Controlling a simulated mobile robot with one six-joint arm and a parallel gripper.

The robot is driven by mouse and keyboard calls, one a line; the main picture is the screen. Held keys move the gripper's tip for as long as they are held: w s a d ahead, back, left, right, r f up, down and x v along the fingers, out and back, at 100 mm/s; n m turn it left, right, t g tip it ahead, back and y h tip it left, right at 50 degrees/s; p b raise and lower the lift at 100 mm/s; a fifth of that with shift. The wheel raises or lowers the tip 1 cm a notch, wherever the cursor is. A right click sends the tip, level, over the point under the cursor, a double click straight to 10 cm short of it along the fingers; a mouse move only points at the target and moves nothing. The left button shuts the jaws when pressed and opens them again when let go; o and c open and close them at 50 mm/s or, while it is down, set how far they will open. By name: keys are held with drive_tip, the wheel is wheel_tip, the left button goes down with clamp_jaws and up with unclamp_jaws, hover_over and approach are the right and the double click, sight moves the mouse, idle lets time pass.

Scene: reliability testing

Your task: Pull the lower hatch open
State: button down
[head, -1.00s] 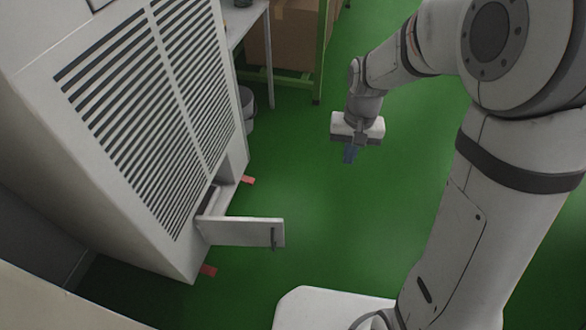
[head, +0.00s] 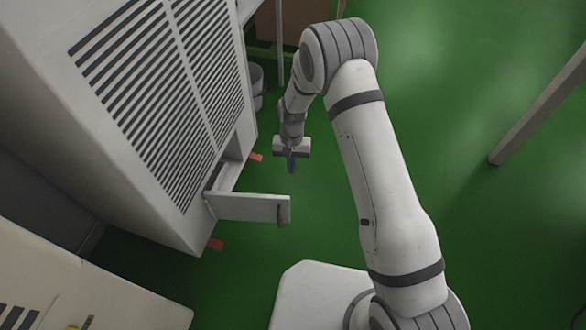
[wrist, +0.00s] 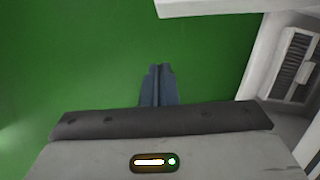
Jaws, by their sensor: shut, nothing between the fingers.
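The lower hatch (head: 240,207) is a flat light-grey door low on the louvred cabinet (head: 100,130). It stands swung out from the cabinet, with a dark handle (head: 281,213) near its free end. Behind it an opening (head: 226,172) shows in the cabinet's base. My gripper (head: 291,168) is just beyond the hatch's free end, apart from it. In the wrist view my gripper's blue-grey fingers (wrist: 158,84) are together and empty over green floor. A pale edge, likely the hatch (wrist: 215,7), shows at the top of the wrist view.
A grey bucket (head: 257,82) stands behind the cabinet. A pale post (head: 535,118) rises at the right. The green floor right of my arm is mostly clear.

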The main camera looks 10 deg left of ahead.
drive_tip(key=s+d+f+b, duration=0.1)
drive_tip(key=s+f+b, duration=0.2)
drive_tip(key=s+f, duration=0.2)
drive_tip(key=shift+x, duration=0.9)
drive_tip(key=shift+s+a, duration=0.1)
drive_tip(key=shift+s, duration=0.15)
